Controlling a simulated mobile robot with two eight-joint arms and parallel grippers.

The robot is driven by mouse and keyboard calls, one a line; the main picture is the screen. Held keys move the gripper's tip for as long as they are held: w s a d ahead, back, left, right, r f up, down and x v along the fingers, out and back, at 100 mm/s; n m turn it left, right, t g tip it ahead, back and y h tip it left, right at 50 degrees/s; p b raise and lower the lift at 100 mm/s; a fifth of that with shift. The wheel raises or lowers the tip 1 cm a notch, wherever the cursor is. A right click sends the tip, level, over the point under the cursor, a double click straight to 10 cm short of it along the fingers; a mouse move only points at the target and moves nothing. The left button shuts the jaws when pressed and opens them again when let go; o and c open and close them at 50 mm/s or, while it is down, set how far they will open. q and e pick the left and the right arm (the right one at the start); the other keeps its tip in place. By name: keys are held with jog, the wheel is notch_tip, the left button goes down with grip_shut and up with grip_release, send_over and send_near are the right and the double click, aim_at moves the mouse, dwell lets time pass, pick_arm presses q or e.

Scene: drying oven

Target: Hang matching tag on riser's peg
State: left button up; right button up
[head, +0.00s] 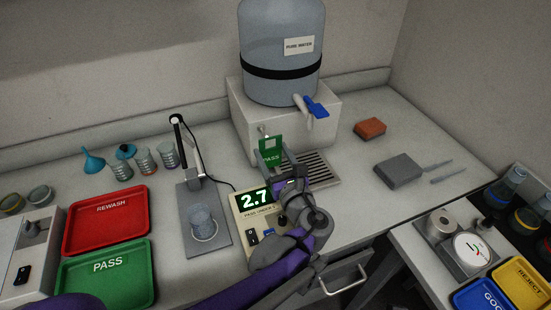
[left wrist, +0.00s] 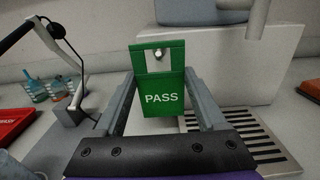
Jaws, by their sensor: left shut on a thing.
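A green tag marked PASS (head: 271,146) is upright in my left gripper (head: 272,157), at the front of the white riser (head: 236,112) under the water tank. In the left wrist view, the tag (left wrist: 163,98) sits between the two fingers of my left gripper (left wrist: 161,82), which are shut on its sides. The tag has an opening near its top. The riser's metal peg (left wrist: 158,55) shows within that opening; I cannot tell whether it passes through or is behind. My right gripper is not in view.
A meter (head: 249,202) reading 2.7 stands below my left gripper. A drip grate (head: 318,168) lies right of it, and a probe stand (head: 188,190) with a beaker left. Red REWASH (head: 107,219) and green PASS (head: 107,275) trays lie farther left.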

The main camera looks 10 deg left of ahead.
aim_at(262, 136)
pick_arm(q)
jog(key=shift+f+b+x, duration=0.2)
jog(key=shift+b+x, duration=0.1)
jog(key=shift+x, duration=1.55)
jog(key=shift+w+a+f, duration=0.35)
jog(key=shift+w+f, duration=0.05)
jog(key=shift+w, duration=0.1)
jog(key=o, duration=1.2)
jog(key=shift+o, duration=0.2)
jog(key=v, duration=1)
jog(key=shift+s+d, duration=0.25)
jog(key=shift+s, duration=0.1)
